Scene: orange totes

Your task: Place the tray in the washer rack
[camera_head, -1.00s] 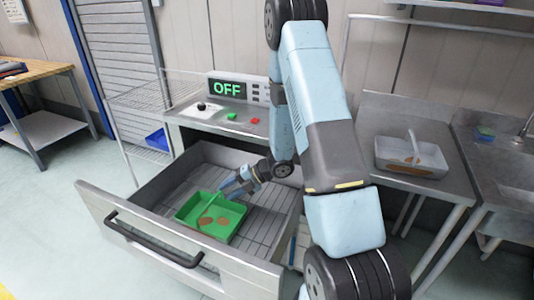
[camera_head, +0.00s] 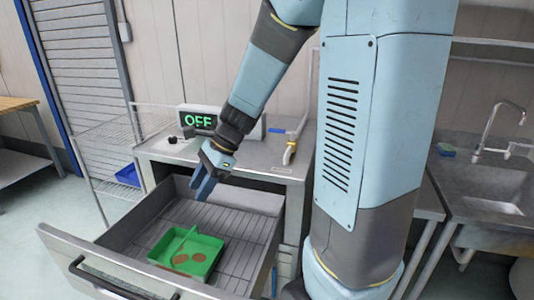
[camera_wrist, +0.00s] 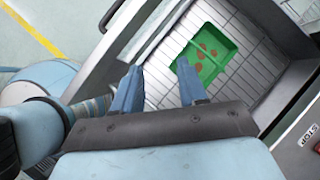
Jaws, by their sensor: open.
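The green tray (camera_head: 187,252), with brown stains and an upright handle, lies on the wire rack (camera_head: 237,229) inside the pulled-out washer drawer. It also shows in the wrist view (camera_wrist: 209,54), just beyond my fingers. My gripper (camera_head: 205,187) is open and empty, above the back part of the drawer and apart from the tray. In the wrist view its two blue fingers (camera_wrist: 158,88) are spread with nothing between them.
The drawer front with its dark handle (camera_head: 110,282) stands out toward me. A sink (camera_head: 490,190) is on the right. A wire shelf (camera_head: 118,160) stands on the left. My arm hides much of the right counter.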

